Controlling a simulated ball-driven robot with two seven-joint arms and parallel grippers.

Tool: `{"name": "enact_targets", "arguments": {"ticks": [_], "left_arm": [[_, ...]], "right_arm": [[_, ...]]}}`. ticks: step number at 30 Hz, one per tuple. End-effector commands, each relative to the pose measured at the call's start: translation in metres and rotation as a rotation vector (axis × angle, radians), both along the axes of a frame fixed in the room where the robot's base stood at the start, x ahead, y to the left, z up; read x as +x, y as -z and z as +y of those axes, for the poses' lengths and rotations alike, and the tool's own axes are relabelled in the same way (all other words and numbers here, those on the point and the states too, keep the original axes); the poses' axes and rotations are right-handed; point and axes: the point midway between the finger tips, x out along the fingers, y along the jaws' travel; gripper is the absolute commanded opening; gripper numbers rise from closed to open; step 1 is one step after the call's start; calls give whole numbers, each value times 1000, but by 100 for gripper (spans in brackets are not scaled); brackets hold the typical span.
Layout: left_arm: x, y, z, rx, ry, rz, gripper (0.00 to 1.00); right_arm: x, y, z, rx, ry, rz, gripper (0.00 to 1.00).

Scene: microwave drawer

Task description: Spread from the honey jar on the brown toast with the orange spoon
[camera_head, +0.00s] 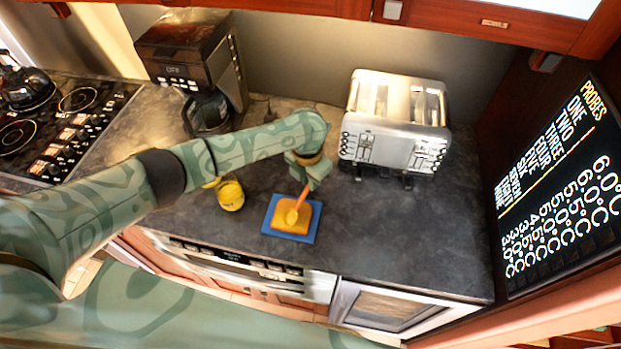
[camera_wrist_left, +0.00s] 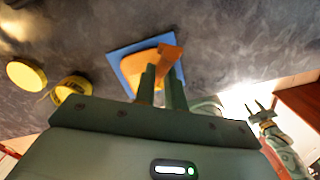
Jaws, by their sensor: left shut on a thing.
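My left gripper (camera_head: 307,178) is shut on the orange spoon (camera_head: 301,202), whose handle slants down from the fingers. It also shows in the wrist view (camera_wrist_left: 168,55), with the fingers (camera_wrist_left: 160,85) around its handle. The spoon's bowl is over the golden-brown toast (camera_head: 285,222); I cannot tell whether it touches. The toast, also in the wrist view (camera_wrist_left: 138,70), lies on a blue board (camera_head: 316,222). A yellow jar (camera_head: 230,195), apparently the honey jar, stands left of the board. My right gripper (camera_wrist_left: 260,112) shows at the right of the wrist view, empty, fingers apart.
A yellow round thing (camera_wrist_left: 25,74), perhaps a lid, lies beyond the jar, mostly behind my left arm in the head view. A toaster (camera_head: 395,122) stands behind the board and a coffee maker (camera_head: 195,65) at back left. Counter right of the board is clear.

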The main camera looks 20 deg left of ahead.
Motion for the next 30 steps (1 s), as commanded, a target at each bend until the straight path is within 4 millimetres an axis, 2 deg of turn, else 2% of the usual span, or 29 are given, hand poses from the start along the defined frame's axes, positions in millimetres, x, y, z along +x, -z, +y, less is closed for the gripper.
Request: {"name": "enact_targets", "arguments": {"ticks": [15, 30], "left_arm": [[0, 1, 27, 1, -1, 0, 0], [4, 3, 29, 1, -1, 0, 0]], "right_arm": [[0, -4, 0, 0, 0, 0, 38], [0, 1, 0, 0, 0, 0, 38]]}}
